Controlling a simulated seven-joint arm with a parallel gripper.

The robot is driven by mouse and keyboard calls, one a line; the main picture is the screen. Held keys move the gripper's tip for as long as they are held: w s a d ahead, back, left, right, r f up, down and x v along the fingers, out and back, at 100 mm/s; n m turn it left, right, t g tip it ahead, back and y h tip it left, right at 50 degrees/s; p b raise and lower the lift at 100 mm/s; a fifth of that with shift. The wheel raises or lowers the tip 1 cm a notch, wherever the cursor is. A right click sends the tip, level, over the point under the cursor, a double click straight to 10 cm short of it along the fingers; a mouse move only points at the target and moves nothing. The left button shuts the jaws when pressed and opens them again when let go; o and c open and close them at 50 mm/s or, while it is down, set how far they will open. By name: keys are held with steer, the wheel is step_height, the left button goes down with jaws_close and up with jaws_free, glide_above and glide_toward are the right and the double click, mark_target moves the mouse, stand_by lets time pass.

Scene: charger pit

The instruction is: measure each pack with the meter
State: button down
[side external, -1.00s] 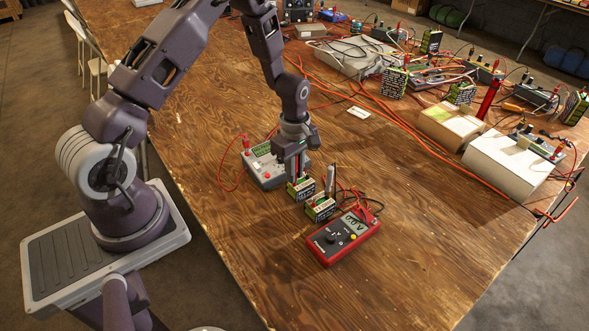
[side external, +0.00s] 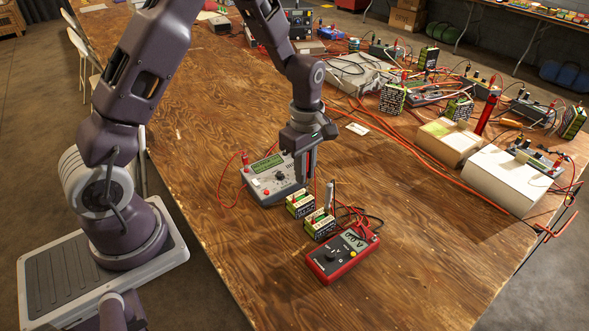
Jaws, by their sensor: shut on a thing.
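Two small packs with green and black labels stand on the wooden table: a rear one (side external: 299,205) and a front one (side external: 319,225). The red handheld meter (side external: 343,257) lies just in front of them, with leads at its top; its display is too small to read surely. My gripper (side external: 309,175) points down just behind and above the rear pack, apart from it. It is shut on a thin test probe, mostly hidden between the fingers. A slim grey upright piece (side external: 329,196) stands by the front pack; I cannot tell what it is.
A grey bench instrument (side external: 270,180) with a green display and a red lead sits left of my gripper. Cream boxes (side external: 505,178), packs, devices and orange cables crowd the right and back. The table's front and left (side external: 235,235) are clear.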

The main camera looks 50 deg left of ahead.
steer(key=d, duration=0.1)
steer(key=d+f, duration=0.1)
steer(key=d, duration=0.2)
steer(key=shift+s+d+f, duration=0.25)
steer(key=shift+f, duration=2.85)
steer(key=shift+f, duration=0.9)
steer(key=c, duration=1.3)
jaws_free()
steer(key=shift+o, duration=0.3)
steer(key=shift+o, duration=1.2)
